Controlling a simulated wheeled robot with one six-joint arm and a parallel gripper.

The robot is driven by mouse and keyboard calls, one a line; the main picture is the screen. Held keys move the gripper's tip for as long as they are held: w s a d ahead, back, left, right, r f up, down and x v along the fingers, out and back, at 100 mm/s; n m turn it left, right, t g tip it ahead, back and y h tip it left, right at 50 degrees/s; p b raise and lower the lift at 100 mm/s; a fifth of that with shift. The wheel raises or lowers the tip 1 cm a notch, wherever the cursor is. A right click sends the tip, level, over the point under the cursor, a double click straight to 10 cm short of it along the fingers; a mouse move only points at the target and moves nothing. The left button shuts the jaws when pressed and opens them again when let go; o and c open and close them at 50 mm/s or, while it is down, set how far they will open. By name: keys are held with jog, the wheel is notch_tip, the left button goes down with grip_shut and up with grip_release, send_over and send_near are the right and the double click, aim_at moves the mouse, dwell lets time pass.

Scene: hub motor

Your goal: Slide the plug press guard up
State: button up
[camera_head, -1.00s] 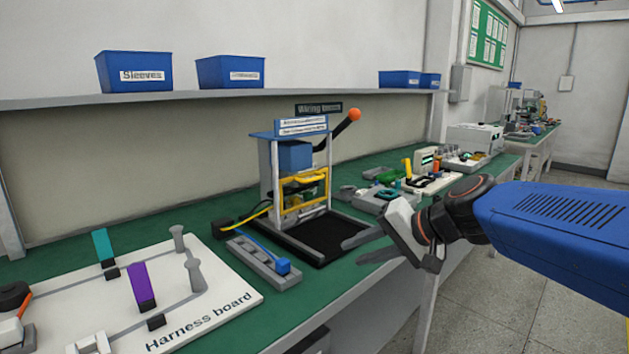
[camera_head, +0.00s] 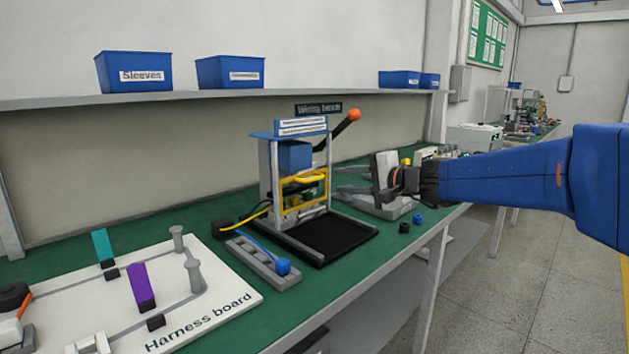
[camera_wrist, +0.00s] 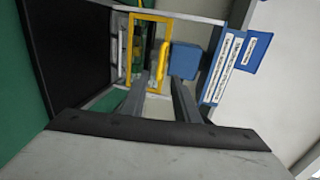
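The plug press (camera_head: 264,170) stands upright on the green bench, with a blue top, grey posts and a black base. Its yellow-framed guard (camera_head: 304,181) sits low at the front, below the blue block (camera_head: 295,155). In the wrist view the guard (camera_wrist: 136,48) appears turned sideways, with its yellow handle bar (camera_wrist: 163,55) just beyond my fingertips. My gripper (camera_head: 346,179) is open and empty, right of the press and pointing at the guard. In the wrist view the two fingers (camera_wrist: 160,82) are apart, with the handle lined up between them. Whether they touch it I cannot tell.
The orange-knobbed lever (camera_head: 353,115) rises at the press's right. A grey connector strip (camera_head: 262,262) with a blue plug lies at front left, beside the harness board (camera_head: 215,292). Small black and blue caps (camera_head: 411,223) lie under my arm.

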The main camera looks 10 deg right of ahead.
aim_at(316, 179)
jog(key=x, duration=1.2)
jog(key=shift+f, duration=0.1)
jog(key=shift+c, duration=0.7)
grip_shut()
